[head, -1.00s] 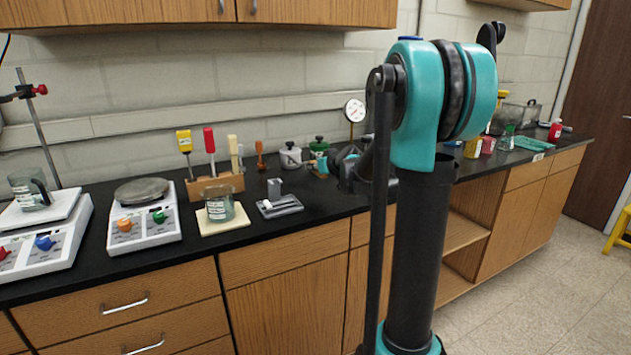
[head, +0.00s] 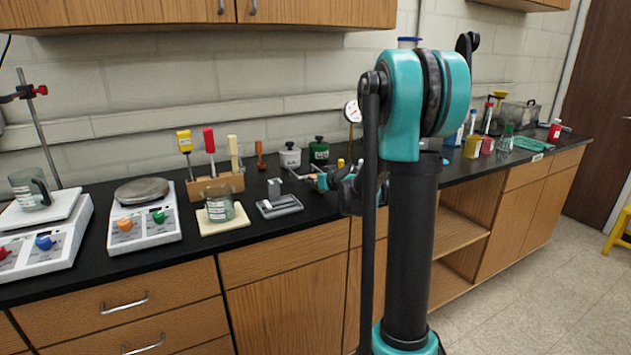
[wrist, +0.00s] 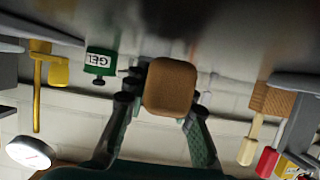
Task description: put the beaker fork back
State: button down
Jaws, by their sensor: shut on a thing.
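My gripper (wrist: 160,105) is shut on a brown, rounded block-like piece (wrist: 168,87) in the wrist view. I take this piece for part of the beaker fork; its other parts do not show clearly. In the head view my gripper (head: 322,181) is small and low over the counter, right of the grey tray, partly hidden by my own arm. A wooden rack (head: 216,186) stands left of it, with yellow, red and cream handles upright in it. The rack also shows at the right edge of the wrist view (wrist: 271,99), upside down.
A grey tray (head: 280,207) and a beaker (head: 219,205) on a pale mat stand in front of the rack. A white pot (head: 290,156) and a green pot (head: 319,151) stand behind my gripper. A hotplate (head: 145,222) is at left. A dial gauge (wrist: 29,152) shows in the wrist view.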

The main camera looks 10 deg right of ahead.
jog(key=shift+s+f, duration=0.15)
jog(key=shift+f, duration=0.05)
jog(key=shift+s+a+f, duration=0.1)
jog(key=shift+s+f, duration=0.05)
jog(key=c, duration=1.3)
grip_release()
jog(key=shift+o, duration=0.2)
jog(key=shift+w+r, duration=0.2)
jog(key=shift+r, duration=0.2)
jog(key=v, duration=1.2)
jog(key=shift+w+r, duration=0.15)
